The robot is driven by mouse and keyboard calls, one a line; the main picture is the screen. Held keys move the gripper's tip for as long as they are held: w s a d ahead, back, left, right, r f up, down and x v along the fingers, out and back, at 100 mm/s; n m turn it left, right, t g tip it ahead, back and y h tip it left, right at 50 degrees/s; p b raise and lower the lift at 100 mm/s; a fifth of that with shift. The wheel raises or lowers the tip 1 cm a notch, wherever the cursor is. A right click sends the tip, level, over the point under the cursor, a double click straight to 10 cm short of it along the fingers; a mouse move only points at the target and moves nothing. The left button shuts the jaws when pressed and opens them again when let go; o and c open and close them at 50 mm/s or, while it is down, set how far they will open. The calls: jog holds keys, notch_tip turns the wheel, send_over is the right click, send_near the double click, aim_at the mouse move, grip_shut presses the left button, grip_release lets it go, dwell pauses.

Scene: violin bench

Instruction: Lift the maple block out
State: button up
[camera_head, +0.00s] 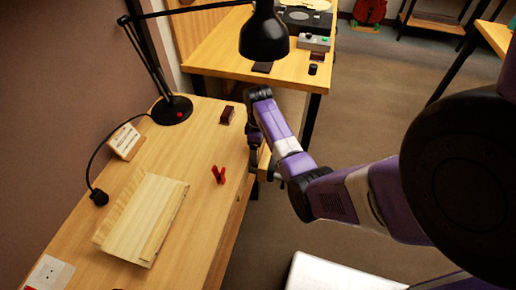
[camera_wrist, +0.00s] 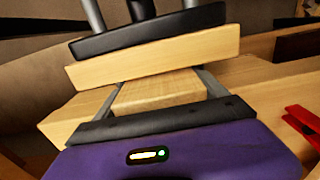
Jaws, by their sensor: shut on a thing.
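The maple block (camera_wrist: 160,92) is a pale wooden piece in the wrist view, between the two grey fingers of my gripper (camera_wrist: 160,84). The fingers are shut on its two sides. The block sits close against the light wooden jaw (camera_wrist: 150,56) of a vise; whether they touch cannot be told. The near part of the block is hidden by my gripper's body. In the head view, my gripper (camera_head: 256,158) is at the bench's right edge, beside the vise (camera_head: 264,160), and the block cannot be made out there.
On the bench (camera_head: 190,215) lie a red clamp (camera_head: 219,174), a dark red block (camera_head: 227,114) and slanted pale wooden boards (camera_head: 140,218). A black lamp (camera_head: 172,109) stands at the back left. A second table (camera_head: 285,71) is beyond.

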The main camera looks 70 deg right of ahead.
jog(key=shift+r+p, duration=0.4)
jog(key=shift+p, duration=0.05)
dwell(0.7)
jog(key=shift+r+p, duration=2.6)
jog(key=shift+r, duration=3.5)
